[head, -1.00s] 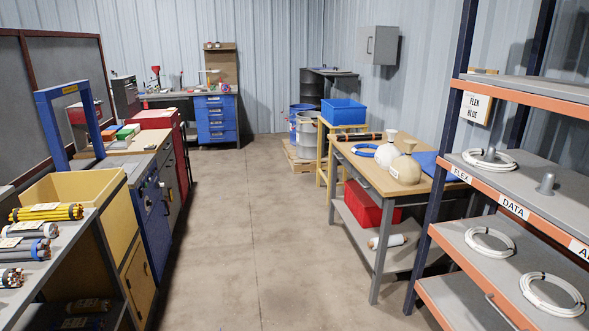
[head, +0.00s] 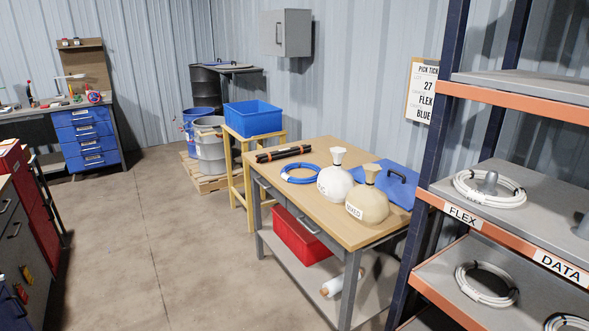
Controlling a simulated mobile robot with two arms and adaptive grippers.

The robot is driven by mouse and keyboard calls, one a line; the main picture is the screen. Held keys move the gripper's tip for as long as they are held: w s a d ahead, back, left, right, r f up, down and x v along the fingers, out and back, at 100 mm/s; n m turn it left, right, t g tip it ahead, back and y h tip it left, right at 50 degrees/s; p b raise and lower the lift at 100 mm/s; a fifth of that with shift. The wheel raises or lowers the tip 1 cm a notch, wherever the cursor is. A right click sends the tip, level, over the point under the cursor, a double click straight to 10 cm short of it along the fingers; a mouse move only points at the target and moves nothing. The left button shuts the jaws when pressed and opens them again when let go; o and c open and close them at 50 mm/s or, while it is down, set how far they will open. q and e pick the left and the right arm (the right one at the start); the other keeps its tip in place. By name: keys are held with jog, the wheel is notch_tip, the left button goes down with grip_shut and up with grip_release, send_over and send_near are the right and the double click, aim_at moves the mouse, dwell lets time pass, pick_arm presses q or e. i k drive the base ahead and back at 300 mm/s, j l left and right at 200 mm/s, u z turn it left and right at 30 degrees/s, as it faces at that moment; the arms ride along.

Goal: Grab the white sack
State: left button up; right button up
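The white sack (head: 335,183) stands upright on the wooden-topped table (head: 274,172), with a tied neck and a flared top. Its label is partly hidden; only the end of the lettering reads clearly. A beige sack (head: 367,203) labelled MIXED stands close beside it, to the right and nearer to me, overlapping its edge in the view. Neither of my grippers shows in the head view.
A red bin (head: 300,237) sits on the lower shelf. The orange-edged rack (head: 502,240) stands close at right. Floor left of the table is clear.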

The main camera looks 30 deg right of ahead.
aim_at(334, 182)
jog(key=i+z, duration=0.2)
jog(key=i, duration=0.3)
jog(key=i+j+z, duration=0.2)
jog(key=i, duration=0.25)
jog(key=i+j+z, duration=0.2)
jog(key=i, duration=0.25)
jog(key=i+j+z, duration=0.2)
jog(key=i, duration=0.25)
jog(key=j, duration=0.1)
